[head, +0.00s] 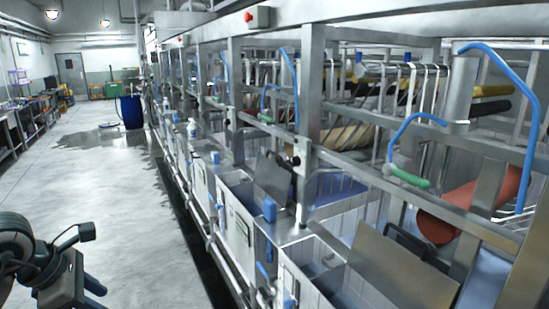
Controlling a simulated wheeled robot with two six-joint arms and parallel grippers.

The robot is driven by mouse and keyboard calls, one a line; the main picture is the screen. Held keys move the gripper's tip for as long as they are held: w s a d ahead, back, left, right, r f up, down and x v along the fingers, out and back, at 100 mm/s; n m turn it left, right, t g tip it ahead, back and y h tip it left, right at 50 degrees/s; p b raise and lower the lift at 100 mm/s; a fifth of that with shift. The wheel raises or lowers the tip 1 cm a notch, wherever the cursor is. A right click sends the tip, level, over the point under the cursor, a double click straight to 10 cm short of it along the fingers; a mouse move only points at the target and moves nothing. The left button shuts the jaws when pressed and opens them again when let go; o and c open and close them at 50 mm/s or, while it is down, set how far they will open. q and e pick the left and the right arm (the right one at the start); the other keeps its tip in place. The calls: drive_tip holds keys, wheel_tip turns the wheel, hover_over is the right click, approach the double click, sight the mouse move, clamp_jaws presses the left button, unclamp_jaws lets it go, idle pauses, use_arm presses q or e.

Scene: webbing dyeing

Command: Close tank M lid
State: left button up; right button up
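A row of steel dye tanks runs along the right side, and no letter marking tank M is readable. The nearest tank (318,283) has a tiled inside and is open at the front. A flat grey metal lid (400,268) with a dark handle (408,240) stands tilted over its right part. The tank beyond it has a similar raised lid (272,178). My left gripper (92,287) is at the lower left, over the floor, well apart from the tanks and lids. Its fingers are mostly cut off or hidden. My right gripper is out of view.
A steel frame with posts (308,125), blue hoses (505,65) and a red roller (470,205) stands over the tanks. The grey floor (120,215) on the left is clear, with a blue barrel (132,112) farther back.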

use_arm(q)
drive_tip(key=shift+a+r, duration=0.2)
drive_tip(key=shift+a, duration=0.1)
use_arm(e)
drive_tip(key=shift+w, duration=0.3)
